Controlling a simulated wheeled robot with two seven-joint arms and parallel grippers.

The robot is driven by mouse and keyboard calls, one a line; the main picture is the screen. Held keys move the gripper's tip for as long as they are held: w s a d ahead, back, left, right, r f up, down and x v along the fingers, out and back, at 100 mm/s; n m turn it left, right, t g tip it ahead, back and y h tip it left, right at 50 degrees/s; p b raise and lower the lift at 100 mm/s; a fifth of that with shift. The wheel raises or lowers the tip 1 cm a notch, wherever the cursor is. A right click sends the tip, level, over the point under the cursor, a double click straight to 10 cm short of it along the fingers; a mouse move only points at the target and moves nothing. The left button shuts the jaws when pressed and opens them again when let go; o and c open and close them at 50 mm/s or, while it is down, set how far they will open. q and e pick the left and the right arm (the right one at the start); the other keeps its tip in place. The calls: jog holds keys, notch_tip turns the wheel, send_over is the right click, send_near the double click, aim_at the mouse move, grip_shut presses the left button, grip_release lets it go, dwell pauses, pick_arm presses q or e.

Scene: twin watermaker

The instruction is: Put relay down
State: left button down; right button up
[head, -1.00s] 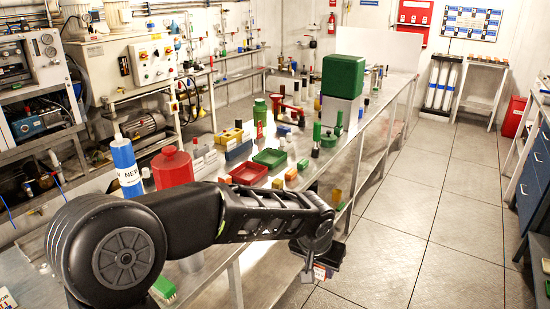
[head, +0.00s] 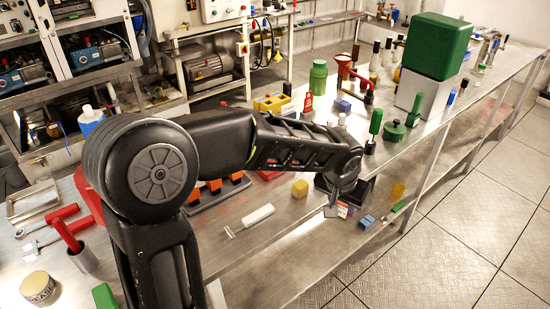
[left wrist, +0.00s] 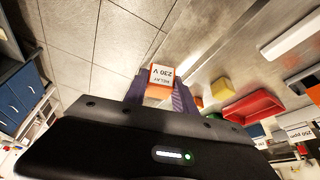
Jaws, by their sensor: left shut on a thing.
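My left gripper (head: 338,206) is shut on the relay (left wrist: 160,78), an orange block with a white label reading "RELAY 230 V". In the left wrist view the relay sits between the two dark fingers. In the head view only a small orange and white part of the relay (head: 345,210) shows by the fingertips, near the bench's front edge. I cannot tell whether the relay touches anything below. Several orange blocks stand in a dark grey strip (head: 218,190) on the bench, partly behind my left arm. My right gripper is not in view.
A yellow block (head: 300,188) and a white-handled tool (head: 256,216) lie on the bench left of the gripper. Green bottles and a big green box (head: 436,46) stand farther back. Open floor lies right of the bench.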

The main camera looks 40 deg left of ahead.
pick_arm(q)
jog(key=shift+s, duration=0.1)
jog(key=shift+r, duration=0.1)
jog(key=w+a+r+n+t+y+b, duration=0.1)
jog(key=w+a+r+n+b, duration=0.1)
jog(key=a, duration=1.2)
jog(key=w+a+r+n+y+b, duration=0.2)
jog(key=w+a+b, duration=0.3)
jog(key=a, duration=0.9)
jog(key=w+n, duration=0.1)
jog(key=w, duration=0.1)
jog(key=shift+w+a+n+t, duration=0.15)
jog(key=shift+w+n+t, duration=0.15)
jog(key=shift+t, duration=0.1)
jog(key=shift+f, duration=0.15)
jog(key=shift+f, duration=3.05)
jog(key=shift+f, duration=0.1)
